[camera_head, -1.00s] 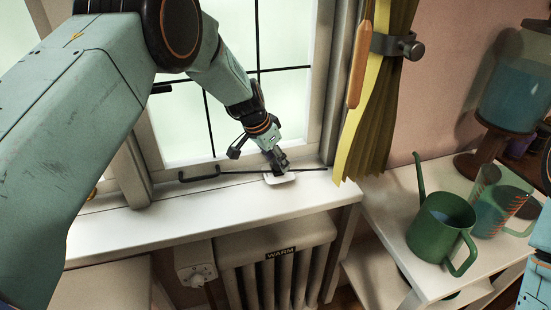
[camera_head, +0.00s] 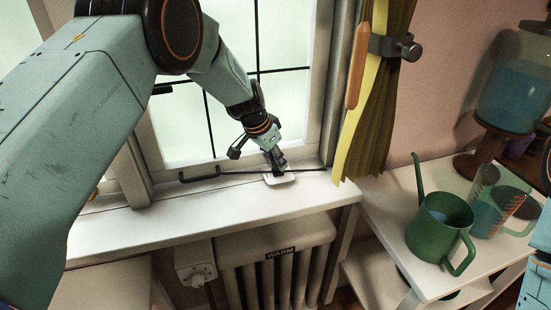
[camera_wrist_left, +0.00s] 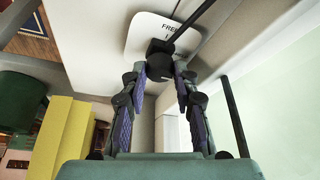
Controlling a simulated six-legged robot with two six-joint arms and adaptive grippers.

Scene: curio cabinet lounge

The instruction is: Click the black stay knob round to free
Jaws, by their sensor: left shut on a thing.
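The black stay knob (camera_wrist_left: 159,68) sits on a white plate (camera_wrist_left: 142,30) marked "FREE" in the left wrist view. The plate (camera_head: 279,178) lies on the window sill in the head view. My left gripper (camera_wrist_left: 160,75) is shut on the knob, one finger on each side; in the head view the gripper (camera_head: 278,168) comes down over the plate and hides most of the knob. A black stay bar (camera_head: 232,174) runs along the sill past the plate. I cannot tell exactly where the knob points. My right gripper is not in view.
The window (camera_head: 180,125) stands behind the sill (camera_head: 200,213). A radiator (camera_head: 270,260) is below it. A curtain (camera_head: 378,110) hangs to the right. A green watering can (camera_head: 436,228) and a measuring jug (camera_head: 490,206) stand on a white side table.

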